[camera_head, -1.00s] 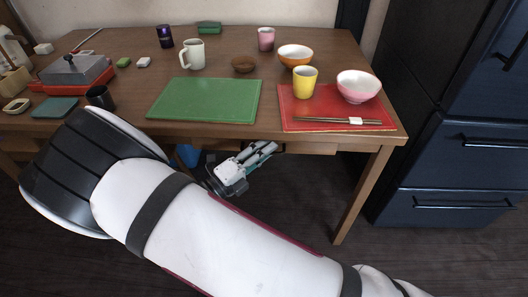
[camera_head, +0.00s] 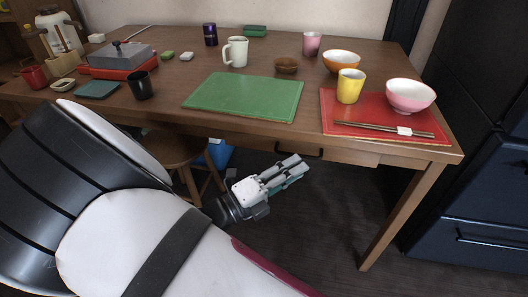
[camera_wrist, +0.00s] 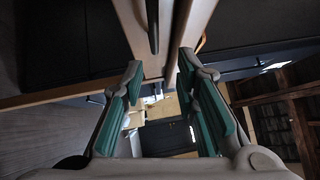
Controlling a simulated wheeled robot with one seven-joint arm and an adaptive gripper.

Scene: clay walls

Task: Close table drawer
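The wooden table (camera_head: 160,93) fills the upper part of the head view. Its drawer front (camera_head: 343,155) is under the front edge, with a dark handle (camera_head: 313,153). How far the drawer stands out is hard to tell from here. My gripper (camera_head: 297,168) is below the table edge, close to the handle and just under and left of it. In the wrist view, my gripper (camera_wrist: 160,68) has its teal finger pads spread with nothing between them. There, the dark handle (camera_wrist: 152,25) runs along a wooden strip ahead of the fingers. Contact is not visible.
A green mat (camera_head: 245,96) and a red mat (camera_head: 385,140) with a bowl, yellow cup and chopsticks lie near the table's front. A wooden stool (camera_head: 175,150) is under the table at left. The table leg (camera_head: 400,215) and dark cabinet (camera_head: 475,220) stand at right.

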